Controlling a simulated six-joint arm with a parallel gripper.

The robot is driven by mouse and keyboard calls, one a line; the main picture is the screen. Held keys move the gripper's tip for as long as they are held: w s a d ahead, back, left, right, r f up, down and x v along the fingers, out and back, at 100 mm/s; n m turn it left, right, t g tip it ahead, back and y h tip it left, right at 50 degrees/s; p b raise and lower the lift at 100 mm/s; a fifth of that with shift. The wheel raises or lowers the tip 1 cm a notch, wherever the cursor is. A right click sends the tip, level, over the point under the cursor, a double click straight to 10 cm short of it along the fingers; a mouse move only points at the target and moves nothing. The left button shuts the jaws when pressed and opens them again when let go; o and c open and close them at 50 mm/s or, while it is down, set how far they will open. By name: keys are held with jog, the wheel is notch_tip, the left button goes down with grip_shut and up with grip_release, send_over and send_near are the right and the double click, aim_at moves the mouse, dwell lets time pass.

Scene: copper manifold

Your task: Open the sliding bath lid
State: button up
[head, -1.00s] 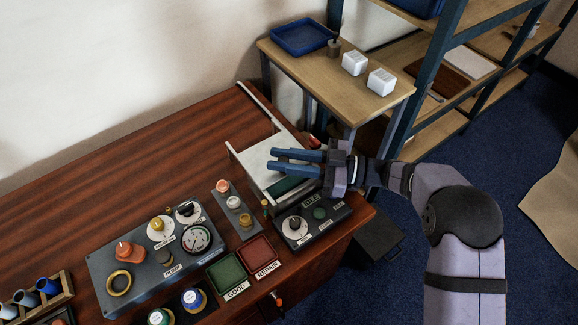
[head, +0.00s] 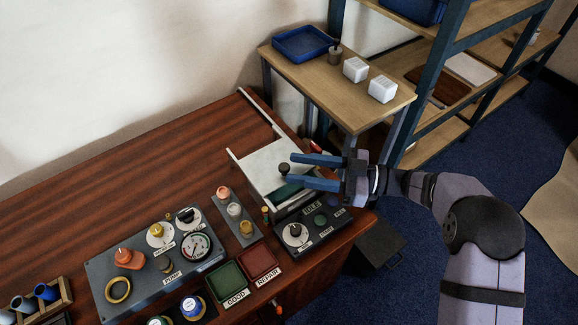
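The bath lid (head: 265,162) is a pale flat plate on the bath box at the right end of the desk. A dark round knob (head: 284,169) stands up from it. A dark green strip (head: 284,193) shows along the bath's front side, below the lid's edge; my lower finger hides part of this area. My gripper (head: 289,170) reaches in from the right with two blue fingers spread apart. The knob shows at the fingertips, between them in the picture. Whether a finger touches it I cannot tell. The gripper holds nothing that I can see.
A control box marked IDLE (head: 312,228) with a dial sits in front of the bath. Green GOOD (head: 228,281) and red REPAIR (head: 258,260) trays lie to its left. A wooden side table (head: 335,90) stands behind. A pump panel (head: 155,265) fills the desk's front left.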

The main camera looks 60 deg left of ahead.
jog(key=shift+v, duration=1.6)
jog(key=shift+o, duration=0.3)
